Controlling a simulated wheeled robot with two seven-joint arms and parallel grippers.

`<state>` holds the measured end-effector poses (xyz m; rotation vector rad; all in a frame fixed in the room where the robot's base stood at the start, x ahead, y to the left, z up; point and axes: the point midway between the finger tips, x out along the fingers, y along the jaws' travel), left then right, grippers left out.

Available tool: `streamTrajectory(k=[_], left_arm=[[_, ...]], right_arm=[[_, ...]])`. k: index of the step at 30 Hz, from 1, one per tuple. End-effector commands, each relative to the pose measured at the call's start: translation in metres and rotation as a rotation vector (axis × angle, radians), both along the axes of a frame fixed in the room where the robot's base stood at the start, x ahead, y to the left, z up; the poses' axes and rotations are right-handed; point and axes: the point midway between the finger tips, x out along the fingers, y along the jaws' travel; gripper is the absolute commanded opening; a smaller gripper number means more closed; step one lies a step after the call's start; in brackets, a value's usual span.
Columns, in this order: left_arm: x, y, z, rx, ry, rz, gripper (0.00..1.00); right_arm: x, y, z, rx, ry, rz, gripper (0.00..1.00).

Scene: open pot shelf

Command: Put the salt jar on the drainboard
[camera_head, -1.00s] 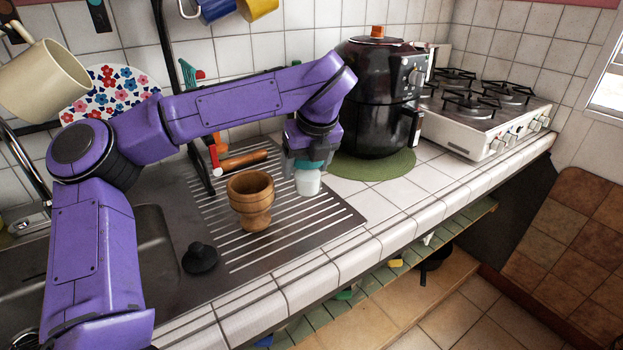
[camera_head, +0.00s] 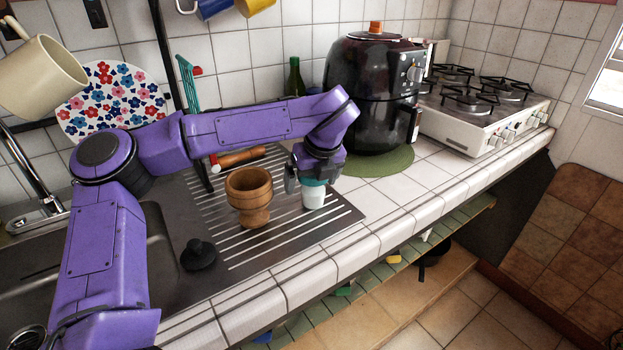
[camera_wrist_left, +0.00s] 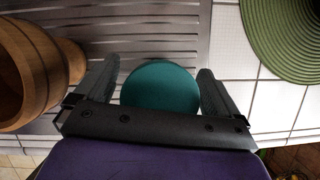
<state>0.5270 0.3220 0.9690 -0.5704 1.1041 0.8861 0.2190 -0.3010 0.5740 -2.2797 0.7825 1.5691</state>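The salt jar (camera_head: 313,196), white with a teal lid, stands upright on the ribbed metal drainboard (camera_head: 290,237), near its right end. In the left wrist view its round teal lid (camera_wrist_left: 160,88) lies between my fingers. My left gripper (camera_head: 310,183) is around the top of the jar from above. Its fingers (camera_wrist_left: 157,88) are spread, with a visible gap on the left side of the lid; the right finger is very near the lid. My right gripper is not in view.
A wooden cup (camera_head: 249,197) stands on the drainboard just left of the jar. A black stopper (camera_head: 199,255) lies by the sink. A black air fryer (camera_head: 371,95) on a green mat (camera_head: 378,163) is behind right. Counter tiles to the right are free.

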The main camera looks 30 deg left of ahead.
Motion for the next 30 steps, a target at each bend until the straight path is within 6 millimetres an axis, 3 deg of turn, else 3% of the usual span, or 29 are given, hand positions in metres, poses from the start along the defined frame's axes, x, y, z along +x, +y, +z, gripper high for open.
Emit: streamTrajectory(k=[8, 15, 21, 30], left_arm=[[-0.001, -0.003, 0.011, 0.001, -0.003, -0.001, 0.96], [-0.012, -0.022, 0.068, 0.002, -0.005, -0.001, 0.96], [-0.019, -0.035, 0.105, 0.001, -0.002, 0.0, 0.96], [-0.021, -0.039, 0.115, 0.0, 0.0, -0.001, 0.96]], right_arm=[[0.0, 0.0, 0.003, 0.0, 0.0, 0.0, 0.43], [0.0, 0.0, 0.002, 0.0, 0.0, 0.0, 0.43], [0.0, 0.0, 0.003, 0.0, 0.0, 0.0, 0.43], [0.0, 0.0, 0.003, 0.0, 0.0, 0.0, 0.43]])
